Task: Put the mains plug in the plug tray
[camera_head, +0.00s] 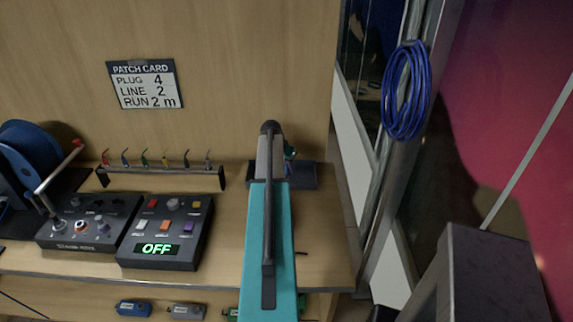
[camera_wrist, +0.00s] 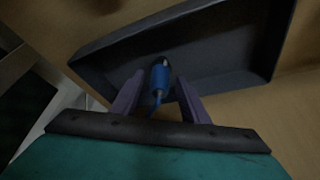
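A blue plug (camera_wrist: 159,80) with a dark tip and a blue cord shows in the wrist view, between the two purple fingers of my gripper (camera_wrist: 161,76). A narrow gap seems to show on each side of it, so the fingers look apart from it. Beyond the fingertips is a dark, shallow tray (camera_wrist: 225,50) with raised walls; the plug's tip is over its floor, but I cannot tell whether it rests there. In the head view the tray (camera_head: 303,176) stands at the desk's right end, partly behind my teal arm, which hides my gripper.
Coiled blue cable (camera_head: 407,90) hangs at right. A patch card (camera_head: 145,85) is on the wall.

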